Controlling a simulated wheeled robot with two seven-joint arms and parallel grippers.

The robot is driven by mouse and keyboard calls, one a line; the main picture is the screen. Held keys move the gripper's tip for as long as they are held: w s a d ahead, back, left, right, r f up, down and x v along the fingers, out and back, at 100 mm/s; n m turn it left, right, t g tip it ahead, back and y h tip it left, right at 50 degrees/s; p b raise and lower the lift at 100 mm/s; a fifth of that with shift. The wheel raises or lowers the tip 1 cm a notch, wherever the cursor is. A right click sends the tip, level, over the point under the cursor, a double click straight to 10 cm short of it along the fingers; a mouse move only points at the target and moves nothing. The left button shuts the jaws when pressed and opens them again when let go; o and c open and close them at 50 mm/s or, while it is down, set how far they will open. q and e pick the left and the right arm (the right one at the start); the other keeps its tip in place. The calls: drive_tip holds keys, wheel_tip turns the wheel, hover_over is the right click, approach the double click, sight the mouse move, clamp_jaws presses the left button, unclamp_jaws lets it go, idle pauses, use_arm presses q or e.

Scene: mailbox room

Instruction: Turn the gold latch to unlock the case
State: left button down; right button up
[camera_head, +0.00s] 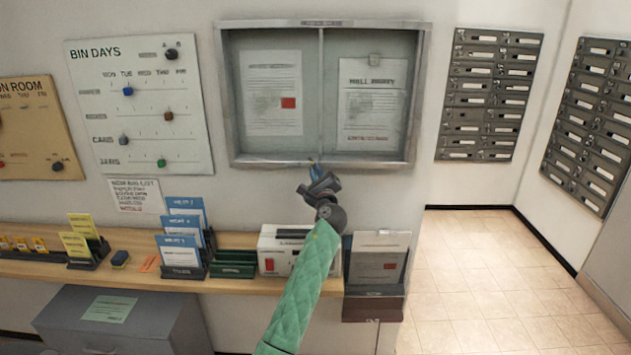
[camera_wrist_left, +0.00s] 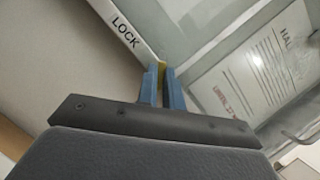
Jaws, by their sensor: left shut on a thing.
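The case (camera_head: 322,92) is a grey-framed, glass-fronted noticeboard on the wall, with two panes and papers inside. My left gripper (camera_head: 312,166) is at the bottom edge of its frame, near the middle. In the left wrist view the blue fingers (camera_wrist_left: 161,85) are shut on the gold latch (camera_wrist_left: 161,67), of which only a small yellow part shows between the fingertips. The word LOCK (camera_wrist_left: 126,33) is printed on the frame beside it. The fingers hide most of the latch, so I cannot tell its angle. My right gripper is not in view.
Mailboxes (camera_head: 489,95) hang to the right. The tiled floor (camera_head: 490,270) there is clear.

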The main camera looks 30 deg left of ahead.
use_arm(q)
drive_tip(key=shift+d+r+n+g+h+b, duration=0.15)
drive_tip(key=shift+n+g+b, duration=0.45)
drive_tip(key=shift+n, duration=1.25)
drive_tip(key=shift+a+n+g+h+b, duration=0.1)
drive_tip(key=shift+n+g+b, duration=0.55)
drive_tip(key=shift+n, duration=1.25)
drive_tip(key=shift+d+r+n+g+h+b, duration=0.25)
drive_tip(key=shift+n+g, duration=0.6)
drive_tip(key=shift+n, duration=1)
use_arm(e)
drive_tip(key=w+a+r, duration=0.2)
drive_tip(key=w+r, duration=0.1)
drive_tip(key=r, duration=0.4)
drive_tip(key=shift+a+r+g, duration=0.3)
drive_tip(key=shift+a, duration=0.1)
use_arm(q)
drive_tip(key=shift+a+f, duration=0.2)
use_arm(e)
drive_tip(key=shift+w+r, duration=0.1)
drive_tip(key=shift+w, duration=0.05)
use_arm(q)
drive_tip(key=c, duration=1.5)
unclamp_jaws()
drive_tip(key=shift+c, duration=0.2)
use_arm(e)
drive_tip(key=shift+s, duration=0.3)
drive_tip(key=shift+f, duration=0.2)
